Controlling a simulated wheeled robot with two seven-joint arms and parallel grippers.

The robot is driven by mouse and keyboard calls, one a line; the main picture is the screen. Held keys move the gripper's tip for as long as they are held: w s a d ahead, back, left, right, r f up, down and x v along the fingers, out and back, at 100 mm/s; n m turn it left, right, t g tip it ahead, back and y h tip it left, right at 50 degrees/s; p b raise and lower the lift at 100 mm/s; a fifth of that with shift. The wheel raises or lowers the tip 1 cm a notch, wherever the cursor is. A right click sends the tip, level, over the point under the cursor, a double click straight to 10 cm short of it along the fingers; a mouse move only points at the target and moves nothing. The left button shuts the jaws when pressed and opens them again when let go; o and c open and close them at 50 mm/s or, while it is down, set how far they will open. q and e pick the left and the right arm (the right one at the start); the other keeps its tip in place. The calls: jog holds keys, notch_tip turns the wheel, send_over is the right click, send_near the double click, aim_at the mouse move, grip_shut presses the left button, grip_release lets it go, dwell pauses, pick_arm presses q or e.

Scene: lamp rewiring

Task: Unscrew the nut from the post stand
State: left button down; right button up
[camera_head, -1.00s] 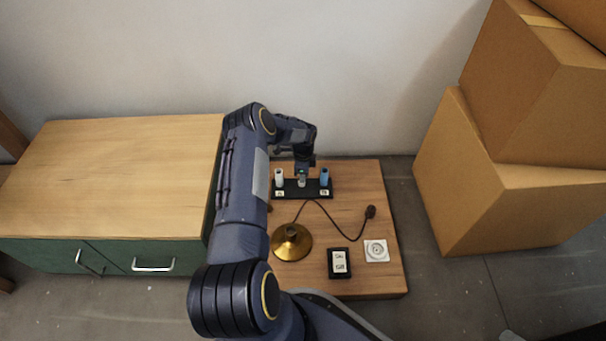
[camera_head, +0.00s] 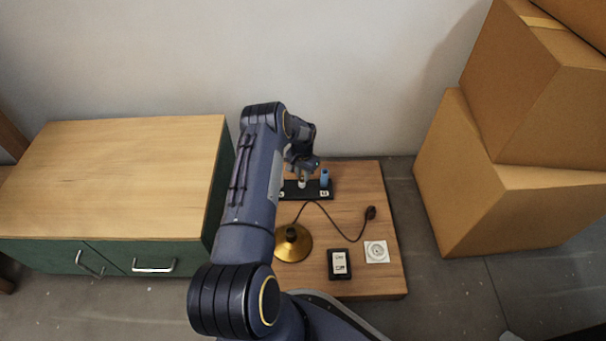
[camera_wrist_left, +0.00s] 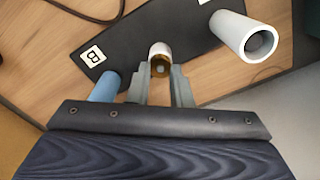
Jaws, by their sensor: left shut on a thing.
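The black post stand (camera_head: 312,195) lies at the back of the low wooden table. In the left wrist view the stand (camera_wrist_left: 120,55) carries a blue post (camera_wrist_left: 105,87), a white hollow post (camera_wrist_left: 243,36) and a short middle post (camera_wrist_left: 159,48) with a brass-coloured nut (camera_wrist_left: 160,67). My left gripper (camera_head: 303,173) is over the middle post, pointing down. In the wrist view its two fingers (camera_wrist_left: 160,88) are closed around the brass nut. My right gripper is out of view.
A brass lamp base (camera_head: 294,243) with a dark cord and plug (camera_head: 370,212) lies in front of the stand. A dark labelled box (camera_head: 339,264) and a white socket plate (camera_head: 376,251) sit nearby. A cabinet (camera_head: 120,180) stands left, cardboard boxes (camera_head: 500,190) right.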

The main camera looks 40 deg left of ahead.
pick_arm(q)
jog(key=shift+n, duration=0.5)
jog(key=n, duration=0.3)
jog(key=shift+n, duration=0.3)
jog(key=n, duration=0.4)
jog(key=shift+s+a, duration=0.1)
jog(key=shift+a, duration=0.05)
jog(key=c, duration=1.2)
grip_release()
jog(key=shift+c, duration=0.2)
